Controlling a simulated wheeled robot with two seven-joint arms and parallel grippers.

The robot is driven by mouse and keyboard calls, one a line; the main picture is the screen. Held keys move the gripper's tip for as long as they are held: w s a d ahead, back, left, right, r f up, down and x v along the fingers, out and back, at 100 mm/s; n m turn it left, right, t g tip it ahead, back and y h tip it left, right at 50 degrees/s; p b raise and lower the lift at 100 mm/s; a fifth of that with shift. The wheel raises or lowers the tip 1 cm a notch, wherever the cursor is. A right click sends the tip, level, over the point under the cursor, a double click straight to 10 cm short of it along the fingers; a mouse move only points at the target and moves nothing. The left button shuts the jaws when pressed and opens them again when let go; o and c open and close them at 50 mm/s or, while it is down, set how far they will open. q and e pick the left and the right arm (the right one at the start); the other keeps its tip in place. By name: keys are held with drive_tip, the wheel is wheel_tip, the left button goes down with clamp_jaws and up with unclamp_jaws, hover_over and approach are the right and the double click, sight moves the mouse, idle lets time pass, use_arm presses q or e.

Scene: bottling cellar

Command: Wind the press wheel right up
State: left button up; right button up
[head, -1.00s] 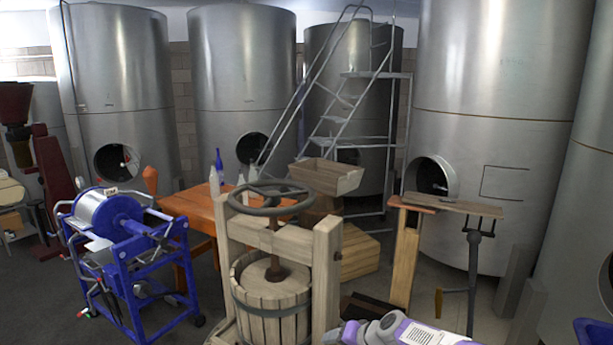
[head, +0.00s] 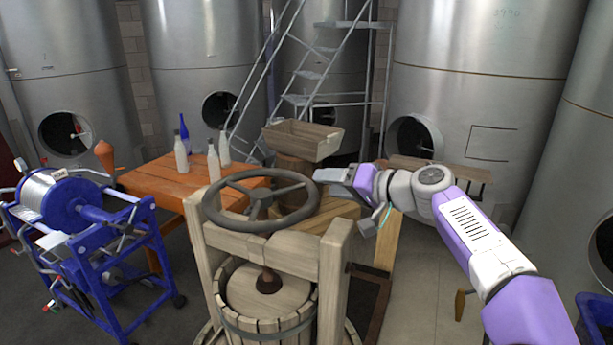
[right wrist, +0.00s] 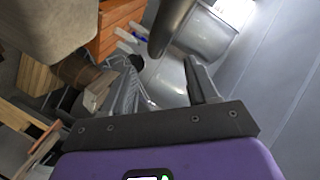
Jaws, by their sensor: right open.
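The press wheel (head: 262,195) is a dark, spoked handwheel lying flat above the wooden press frame (head: 265,243). Its screw goes down to a round wooden pressing plate (head: 268,290), which sits at the top of the slatted basket (head: 265,326). My right gripper (head: 343,200) is open and empty, just off the right side of the wheel rim. In the right wrist view, a dark curved bar, seemingly the wheel rim (right wrist: 170,25), shows beyond the open fingers (right wrist: 160,78); I cannot tell whether they touch. My left gripper is not in view.
An orange table (head: 170,183) with several bottles stands behind the press at left. A blue machine (head: 85,240) is at far left. A wooden trough (head: 305,140) is behind the wheel, and large steel tanks line the back.

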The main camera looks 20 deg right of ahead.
sight(312, 183)
drive_tip(key=p+x, duration=0.1)
drive_tip(key=x, duration=0.4)
drive_tip(key=shift+w+f, duration=0.25)
drive_tip(key=shift+w, duration=0.05)
drive_tip(key=shift+a, duration=0.25)
drive_tip(key=shift+w, duration=0.1)
clamp_jaws()
